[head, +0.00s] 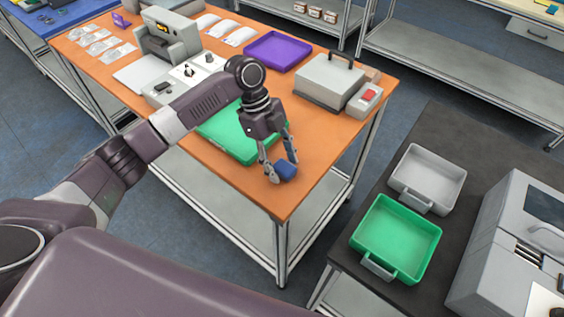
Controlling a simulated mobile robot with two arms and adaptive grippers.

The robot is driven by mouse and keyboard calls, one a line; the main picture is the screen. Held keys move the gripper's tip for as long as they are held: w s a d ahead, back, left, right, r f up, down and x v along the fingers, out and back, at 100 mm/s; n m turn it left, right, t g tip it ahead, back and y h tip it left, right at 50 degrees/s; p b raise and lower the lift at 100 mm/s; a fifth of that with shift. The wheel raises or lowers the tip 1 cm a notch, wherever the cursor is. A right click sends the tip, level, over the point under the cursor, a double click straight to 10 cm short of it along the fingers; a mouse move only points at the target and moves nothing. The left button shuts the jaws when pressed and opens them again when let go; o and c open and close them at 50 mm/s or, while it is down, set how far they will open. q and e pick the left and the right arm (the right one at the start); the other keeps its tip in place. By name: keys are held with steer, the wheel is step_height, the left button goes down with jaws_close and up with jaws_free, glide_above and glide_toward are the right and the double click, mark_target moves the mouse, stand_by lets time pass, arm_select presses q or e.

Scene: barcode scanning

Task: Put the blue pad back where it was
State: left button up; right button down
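The blue pad (286,171) is a small dark-blue block at the front corner of the orange table. My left gripper (281,168) reaches down over it from above. Its two fingers lie on either side of the pad, close against it, and appear shut on it. Whether the pad touches the tabletop or is just above it is hard to tell. My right gripper is not in view.
A green tray (226,139) lies behind my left gripper on the orange table (318,150). A grey case with a handle (330,82), a red-topped device (368,97) and a purple tray (277,51) stand farther back. A dark table at right holds a green bin (398,235).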

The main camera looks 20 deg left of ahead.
arm_select(q)
steer(key=shift+r, duration=0.1)
steer(key=b+v, duration=0.3)
steer(key=v, duration=0.9)
stand_by(0.4)
